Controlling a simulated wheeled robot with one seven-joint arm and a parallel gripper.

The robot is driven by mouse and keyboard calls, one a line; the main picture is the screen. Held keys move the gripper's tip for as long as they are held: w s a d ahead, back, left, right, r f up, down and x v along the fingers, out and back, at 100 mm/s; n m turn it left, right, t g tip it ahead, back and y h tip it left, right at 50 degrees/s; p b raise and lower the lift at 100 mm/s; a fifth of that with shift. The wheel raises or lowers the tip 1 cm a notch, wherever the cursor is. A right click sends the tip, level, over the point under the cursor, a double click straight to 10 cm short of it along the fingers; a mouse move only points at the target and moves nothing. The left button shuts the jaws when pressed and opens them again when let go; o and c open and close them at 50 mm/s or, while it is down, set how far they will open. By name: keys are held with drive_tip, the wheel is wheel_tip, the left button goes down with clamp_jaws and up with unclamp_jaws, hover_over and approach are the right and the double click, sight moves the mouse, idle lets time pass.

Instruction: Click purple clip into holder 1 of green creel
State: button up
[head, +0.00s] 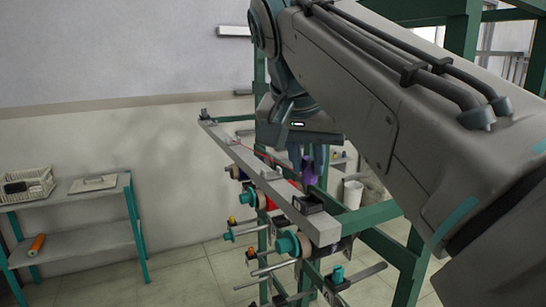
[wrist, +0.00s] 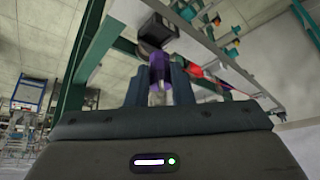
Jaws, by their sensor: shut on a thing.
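My gripper (head: 313,154) is shut on the purple clip (head: 308,172), which hangs below the fingers in the head view. In the wrist view my gripper (wrist: 160,88) shows its two fingers either side of the purple clip (wrist: 160,68). The green creel (head: 377,217) carries a long grey bar (head: 262,177). A black holder (head: 308,204) sits near the bar's near end; a dark block beyond the clip (wrist: 156,30) appears in the wrist view. I cannot read holder numbers. The clip appears apart from the bar, but contact is hard to tell.
Spindles with teal-capped bobbins (head: 288,244) stick out below the bar, one above another. A small dark fitting (head: 205,114) sits at the bar's far end. A grey shelf (head: 72,200) with a basket (head: 27,186) stands at left. The floor between is clear.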

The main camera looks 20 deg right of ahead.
drive_tip(key=shift+f, duration=0.2)
drive_tip(key=shift+f+b, duration=1.8)
drive_tip(key=o, duration=1)
drive_tip(key=shift+r, duration=0.15)
drive_tip(key=p+v, duration=0.1)
drive_tip(key=v, duration=1.2)
drive_tip(key=shift+s+a+r, duration=0.1)
drive_tip(key=shift+a+r, duration=0.05)
drive_tip(key=shift+r, duration=0.1)
